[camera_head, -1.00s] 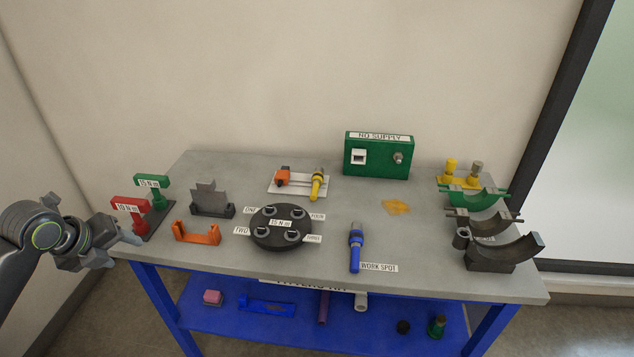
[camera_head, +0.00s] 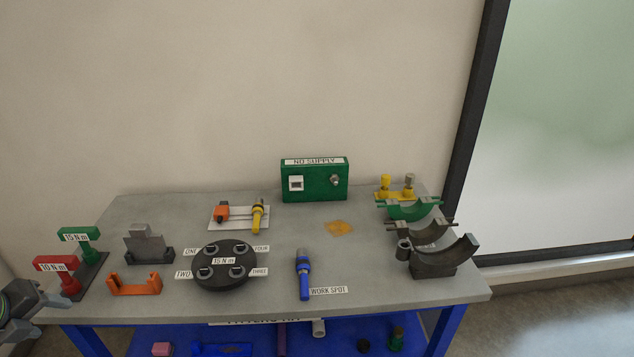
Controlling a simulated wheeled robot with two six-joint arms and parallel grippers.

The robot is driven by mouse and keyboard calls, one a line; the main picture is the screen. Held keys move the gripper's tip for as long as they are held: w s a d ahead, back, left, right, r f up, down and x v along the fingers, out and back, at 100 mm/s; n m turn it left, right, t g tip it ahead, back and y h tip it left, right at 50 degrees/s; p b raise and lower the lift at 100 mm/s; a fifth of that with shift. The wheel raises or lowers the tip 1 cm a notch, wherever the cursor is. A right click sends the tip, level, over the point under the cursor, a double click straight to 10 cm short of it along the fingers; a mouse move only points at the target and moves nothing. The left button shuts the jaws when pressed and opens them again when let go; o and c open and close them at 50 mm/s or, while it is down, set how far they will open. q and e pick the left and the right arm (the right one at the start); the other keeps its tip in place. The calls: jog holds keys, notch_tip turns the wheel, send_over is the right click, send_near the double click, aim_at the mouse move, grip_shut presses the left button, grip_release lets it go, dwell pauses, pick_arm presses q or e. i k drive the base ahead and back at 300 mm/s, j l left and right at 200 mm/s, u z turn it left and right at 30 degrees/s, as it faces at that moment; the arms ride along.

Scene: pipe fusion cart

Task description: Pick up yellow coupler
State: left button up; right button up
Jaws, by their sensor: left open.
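A yellow coupler-like piece (camera_head: 257,218) with a grey end lies at the right of a white plate, near the back of the table. A yellow base with yellow and grey upright cylinders (camera_head: 385,188) stands at the back right. I cannot tell for sure which yellow piece is the coupler. My left gripper (camera_head: 48,308) is at the lower left, partly cut off by the picture edge, by the table's left end. It is open, and nothing shows in it. It is far from both yellow pieces. My right gripper is out of view.
Red (camera_head: 53,264) and green (camera_head: 78,236) torque-labelled tools stand near my left gripper. An orange bracket (camera_head: 134,286), black round holder (camera_head: 225,282), blue tool (camera_head: 303,278), green NO SUPPLY box (camera_head: 315,186) and curved clamps (camera_head: 445,262) occupy the table (camera_head: 390,285).

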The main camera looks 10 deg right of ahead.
aim_at(258, 209)
jog(key=i+l+z, duration=0.35)
jog(key=i+z, duration=0.35)
jog(key=i, duration=0.15)
